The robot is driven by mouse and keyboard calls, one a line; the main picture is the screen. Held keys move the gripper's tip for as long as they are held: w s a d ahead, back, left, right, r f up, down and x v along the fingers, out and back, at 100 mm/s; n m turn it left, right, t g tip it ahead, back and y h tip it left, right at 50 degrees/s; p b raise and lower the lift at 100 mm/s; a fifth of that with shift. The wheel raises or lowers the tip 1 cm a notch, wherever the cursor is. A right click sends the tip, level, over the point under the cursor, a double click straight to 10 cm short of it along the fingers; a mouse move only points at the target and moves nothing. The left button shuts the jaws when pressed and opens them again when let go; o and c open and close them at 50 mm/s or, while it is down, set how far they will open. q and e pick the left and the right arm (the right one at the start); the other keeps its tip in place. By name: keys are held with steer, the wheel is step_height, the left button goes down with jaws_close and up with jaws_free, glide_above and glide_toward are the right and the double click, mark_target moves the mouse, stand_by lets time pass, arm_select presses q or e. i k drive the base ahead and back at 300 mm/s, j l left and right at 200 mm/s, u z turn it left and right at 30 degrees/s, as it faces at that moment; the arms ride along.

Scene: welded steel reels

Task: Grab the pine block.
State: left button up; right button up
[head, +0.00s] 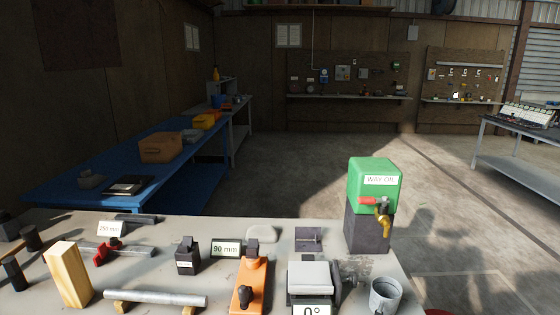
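The pine block (70,274) is a pale yellow wooden block with visible grain. It stands upright at the left front of the grey workbench (225,295) in the head view. A small red-handled tool (99,254) lies behind and to its right, and a metal bar (155,299) lies to its right. Neither of my grippers shows in this view.
A green way oil can (375,184) on a dark stand, a metal cup (385,296), an orange tool (248,284) and a dark block (187,257) share the bench. Dark cylinders (14,273) stand close left of the block. A blue table (60,188) stands behind.

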mark_target(64, 261)
steer(key=u, duration=1.4)
